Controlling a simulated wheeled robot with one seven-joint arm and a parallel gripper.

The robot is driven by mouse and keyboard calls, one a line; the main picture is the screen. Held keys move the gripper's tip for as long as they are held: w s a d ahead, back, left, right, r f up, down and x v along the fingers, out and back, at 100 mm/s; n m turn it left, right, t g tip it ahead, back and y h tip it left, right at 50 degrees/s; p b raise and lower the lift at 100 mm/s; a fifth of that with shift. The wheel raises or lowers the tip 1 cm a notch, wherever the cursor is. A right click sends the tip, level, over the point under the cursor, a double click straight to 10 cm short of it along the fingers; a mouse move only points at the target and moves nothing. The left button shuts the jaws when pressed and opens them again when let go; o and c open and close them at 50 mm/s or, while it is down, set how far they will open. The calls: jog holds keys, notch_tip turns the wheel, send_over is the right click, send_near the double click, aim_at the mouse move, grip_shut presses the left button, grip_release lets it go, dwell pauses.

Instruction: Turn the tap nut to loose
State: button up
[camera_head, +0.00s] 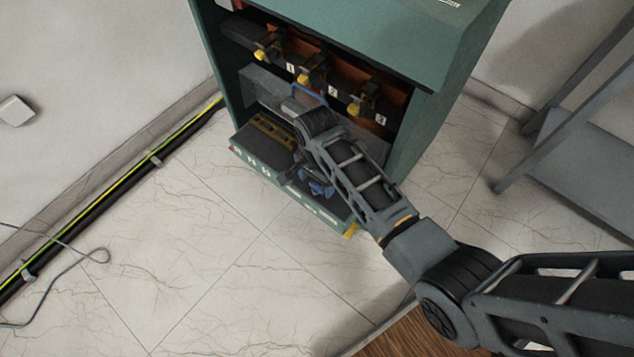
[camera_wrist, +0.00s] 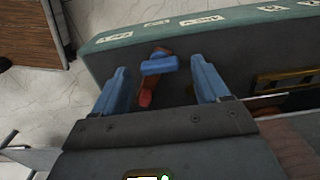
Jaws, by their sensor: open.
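A blue tap handle (camera_wrist: 159,65) shows in the wrist view, with a reddish-brown part (camera_wrist: 148,92) beside it. The tap nut cannot be told apart clearly from these parts. My gripper (camera_wrist: 161,70) is open, with one blue finger to the left of the handle and one to the right. Gaps show between the fingers and the handle. In the head view my arm reaches into the green cabinet (camera_head: 430,115), and blue parts show low near its front ledge. There I cannot tell finger from tap.
The cabinet has a labelled front ledge (camera_wrist: 190,25). Numbered terminals with yellow ends (camera_head: 307,77) line its upper shelf. A brass-coloured strip (camera_head: 270,134) lies on the lower shelf. A grey metal rack (camera_head: 580,150) stands at the right.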

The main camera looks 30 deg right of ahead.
jog(key=shift+f, duration=0.6)
jog(key=c, duration=1.1)
